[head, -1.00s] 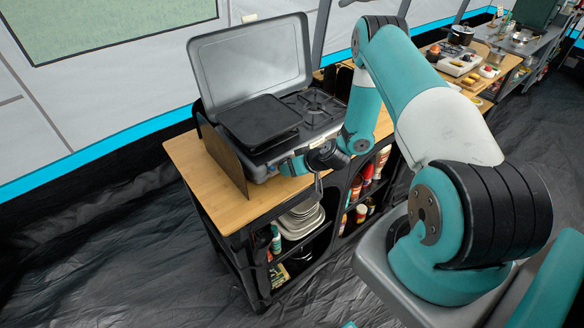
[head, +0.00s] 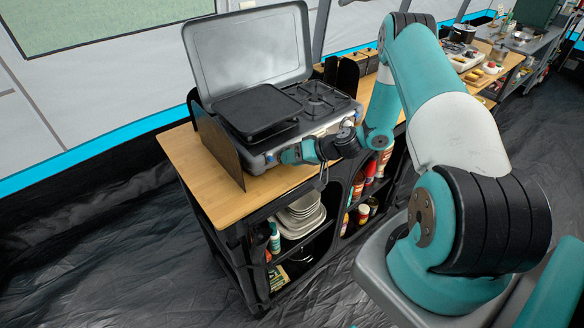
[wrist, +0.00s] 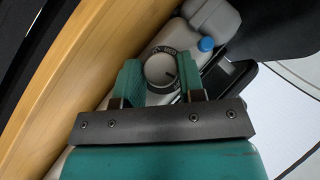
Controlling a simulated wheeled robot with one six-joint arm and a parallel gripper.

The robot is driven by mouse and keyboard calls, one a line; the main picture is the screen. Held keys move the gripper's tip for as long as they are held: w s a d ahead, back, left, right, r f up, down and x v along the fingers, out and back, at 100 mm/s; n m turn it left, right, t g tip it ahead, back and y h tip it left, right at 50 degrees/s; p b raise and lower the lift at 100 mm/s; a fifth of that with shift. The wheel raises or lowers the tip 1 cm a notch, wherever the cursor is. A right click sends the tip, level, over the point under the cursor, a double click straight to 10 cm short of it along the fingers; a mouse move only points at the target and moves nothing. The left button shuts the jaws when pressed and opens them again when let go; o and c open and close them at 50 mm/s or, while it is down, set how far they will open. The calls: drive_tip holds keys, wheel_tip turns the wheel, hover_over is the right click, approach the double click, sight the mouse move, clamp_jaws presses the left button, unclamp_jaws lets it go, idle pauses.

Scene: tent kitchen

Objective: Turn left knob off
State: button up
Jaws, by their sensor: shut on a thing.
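The camp stove (head: 222,45) stands open on the wooden counter, with a black griddle plate on its left and a burner grate on its right. My gripper (head: 282,157) is at the left part of the stove's front panel. In the wrist view, a round pale knob (wrist: 160,68) with a dark marked ring sits between the two teal fingers of my gripper (wrist: 160,75). The fingers are closed on the knob's sides. The knob is hidden by my gripper in the head view.
A blue cap (wrist: 206,44) and a grey block lie close beyond the knob in the wrist view. A dark upright panel (head: 217,145) stands at the stove's left end. The wooden counter (head: 192,175) is bare in front. Shelves below hold plates and bottles.

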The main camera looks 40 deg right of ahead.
drive_tip(key=b, duration=0.1)
drive_tip(key=m+y+b, duration=0.1)
drive_tip(key=b, duration=0.1)
drive_tip(key=shift+f+t+y, duration=0.25)
drive_tip(key=shift+t+y, duration=0.05)
drive_tip(key=shift+m+b, duration=0.3)
drive_tip(key=shift+r+y, duration=0.2)
drive_tip(key=shift+y, duration=0.2)
drive_tip(key=o, duration=0.6)
drive_tip(key=shift+s+d, duration=0.1)
drive_tip(key=shift+d, duration=0.05)
drive_tip(key=b+v, duration=0.4)
drive_tip(key=v, duration=1.3)
drive_tip(key=shift+s, duration=0.15)
